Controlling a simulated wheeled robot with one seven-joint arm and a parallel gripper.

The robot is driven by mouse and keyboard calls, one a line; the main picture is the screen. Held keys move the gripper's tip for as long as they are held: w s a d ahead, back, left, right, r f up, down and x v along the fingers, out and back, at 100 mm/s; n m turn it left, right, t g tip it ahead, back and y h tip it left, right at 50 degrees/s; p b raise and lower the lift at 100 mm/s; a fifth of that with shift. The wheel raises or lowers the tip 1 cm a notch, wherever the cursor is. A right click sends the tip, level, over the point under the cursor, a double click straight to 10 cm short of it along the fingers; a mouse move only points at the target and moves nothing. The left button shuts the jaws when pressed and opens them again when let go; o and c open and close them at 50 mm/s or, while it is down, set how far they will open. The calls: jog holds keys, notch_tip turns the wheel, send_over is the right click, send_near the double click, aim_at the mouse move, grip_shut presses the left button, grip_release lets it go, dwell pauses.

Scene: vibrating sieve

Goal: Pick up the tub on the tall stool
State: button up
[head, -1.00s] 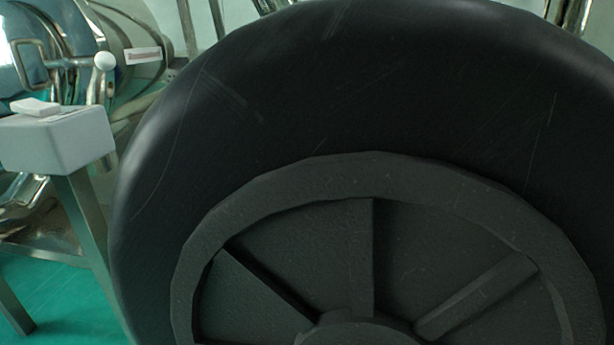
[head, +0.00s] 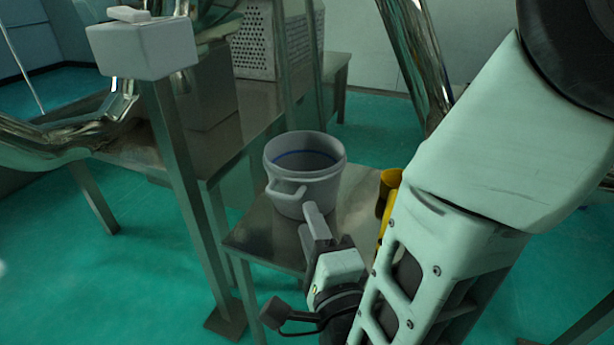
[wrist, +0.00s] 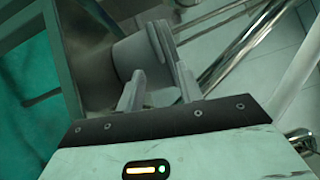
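The tub (head: 320,165) is a light grey, open-topped pail with a side handle (head: 286,192) and a blue line inside its rim. It stands upright on the metal top of the stool (head: 262,235). My gripper (head: 312,218) is at the tub's near side, just below and right of the handle. In the wrist view, the fingers (wrist: 158,92) are apart, with the tub (wrist: 128,58) just ahead and its handle (wrist: 158,42) in front of the gap. I cannot tell whether a finger touches the tub.
A yellow object (head: 389,185) is beside the tub, partly hidden by my arm. A metal post with a grey box (head: 142,48) stands to the left. A table with a perforated metal box (head: 262,42) is behind. Green floor is open at lower left.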

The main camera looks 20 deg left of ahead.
aim_at(305, 176)
jog(key=x, duration=0.4)
jog(key=shift+w+a+b, duration=0.25)
jog(key=shift+w+b, duration=0.1)
jog(key=shift+b, duration=0.05)
grip_shut()
